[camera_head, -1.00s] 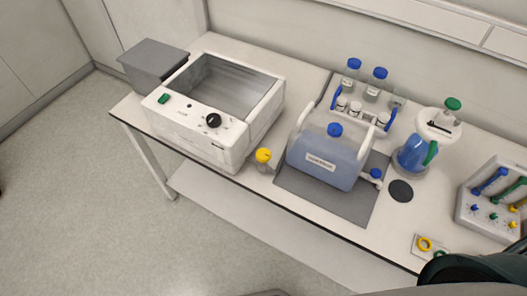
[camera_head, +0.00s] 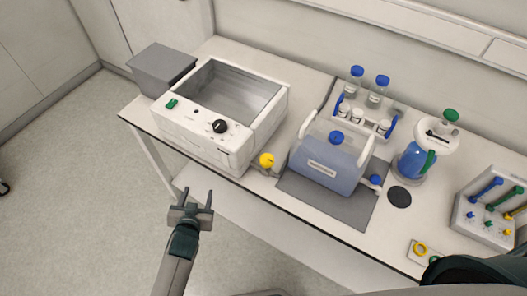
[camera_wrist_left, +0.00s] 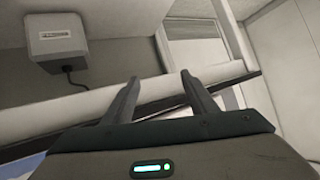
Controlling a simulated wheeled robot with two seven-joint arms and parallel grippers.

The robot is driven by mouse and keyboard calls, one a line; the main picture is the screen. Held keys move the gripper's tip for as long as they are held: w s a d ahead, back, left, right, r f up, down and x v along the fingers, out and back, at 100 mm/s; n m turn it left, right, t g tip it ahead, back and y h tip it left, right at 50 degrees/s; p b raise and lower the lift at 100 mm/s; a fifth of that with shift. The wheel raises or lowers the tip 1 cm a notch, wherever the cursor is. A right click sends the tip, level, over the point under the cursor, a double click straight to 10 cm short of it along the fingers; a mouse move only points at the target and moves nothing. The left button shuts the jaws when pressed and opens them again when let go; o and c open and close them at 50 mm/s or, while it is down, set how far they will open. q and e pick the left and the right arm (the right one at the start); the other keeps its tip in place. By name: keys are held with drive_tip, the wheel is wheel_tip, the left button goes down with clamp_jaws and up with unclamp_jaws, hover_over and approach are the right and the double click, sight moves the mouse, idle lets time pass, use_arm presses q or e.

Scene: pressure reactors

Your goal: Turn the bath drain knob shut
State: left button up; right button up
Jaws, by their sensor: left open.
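The white water bath (camera_head: 222,108) stands on the left part of the bench, with an open metal basin. Its front panel carries a black round knob (camera_head: 220,126) and a green switch (camera_head: 171,103). A drain knob with a yellow cap (camera_head: 266,160) sits low at the bath's right front corner. My left gripper (camera_head: 198,196) is open and empty, in front of the bench and below the bath's front. It also shows open in the left wrist view (camera_wrist_left: 160,84), pointing at the bench's underside. My right gripper is not seen.
A blue-filled jerrycan (camera_head: 330,160) stands on a grey mat (camera_head: 330,205) right of the yellow knob. A grey box (camera_head: 161,70) is left of the bath. A bottle rack and a valve block (camera_head: 488,212) are farther right. The floor in front is clear.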

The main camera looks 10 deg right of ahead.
use_arm(q)
drive_tip(key=w+d+r+t+p, duration=0.1)
drive_tip(key=w+r+t, duration=0.1)
drive_tip(key=r, duration=1)
drive_tip(key=w+r+t, duration=0.2)
drive_tip(key=r, duration=1)
drive_tip(key=w+d+r+m+t+h, duration=0.3)
drive_tip(key=d+r+t+h, duration=0.15)
drive_tip(key=d+r, duration=0.65)
drive_tip(key=s+d+r+m+g+h, duration=0.4)
drive_tip(key=d+r+m+g+h, duration=0.2)
drive_tip(key=d+r+m+h, duration=0.25)
drive_tip(key=s+d+r+m+g+h, duration=0.4)
drive_tip(key=d+r+m+g+h, duration=0.3)
drive_tip(key=d+m+h, duration=0.25)
drive_tip(key=s+d+f+m+g+y, duration=0.65)
drive_tip(key=s+d+m+g, duration=0.2)
drive_tip(key=m+g, duration=0.4)
wheel_tip(320, 180, down, 8)
drive_tip(key=a+f+y, duration=0.1)
drive_tip(key=a+y, duration=0.2)
drive_tip(key=y, duration=0.5)
drive_tip(key=w+a+f+n+t+y, duration=0.2)
drive_tip(key=w+a+t+y, duration=0.3)
drive_tip(key=w+a+y, duration=0.4)
drive_tip(key=w+a, duration=0.1)
drive_tip(key=a, duration=0.2)
drive_tip(key=shift+w+p, duration=0.3)
drive_tip(key=shift+w, duration=0.1)
